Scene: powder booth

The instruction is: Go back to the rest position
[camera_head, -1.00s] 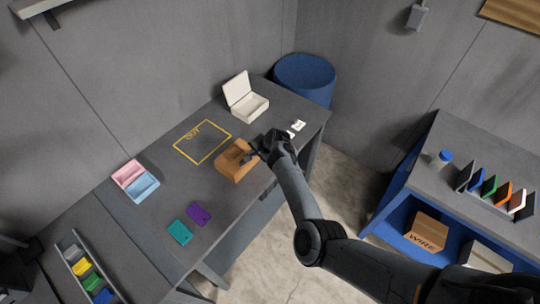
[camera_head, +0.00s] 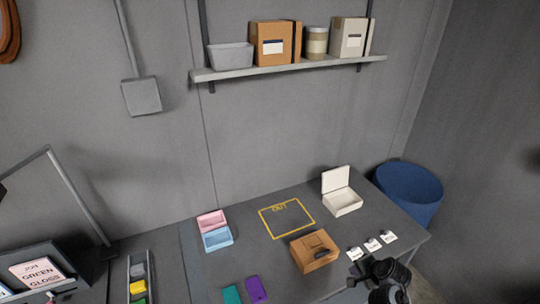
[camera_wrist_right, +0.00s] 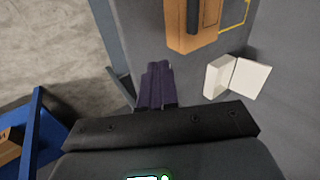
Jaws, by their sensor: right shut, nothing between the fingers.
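My right gripper (camera_head: 362,270) is at the lower right of the head view, by the table's front right edge. It is shut and empty, apart from the brown box (camera_head: 314,252) to its left. In the right wrist view its dark fingers (camera_wrist_right: 156,84) are together, with the brown box (camera_wrist_right: 190,28) beyond them. My left gripper is not in view.
The table (camera_head: 300,200) holds a yellow "OUT" outline (camera_head: 287,218), an open white box (camera_head: 342,200), white cards (camera_head: 372,244), pink (camera_head: 211,222) and blue (camera_head: 217,239) trays, and teal (camera_head: 231,294) and purple (camera_head: 256,289) plates. A blue bin (camera_head: 410,194) stands behind right.

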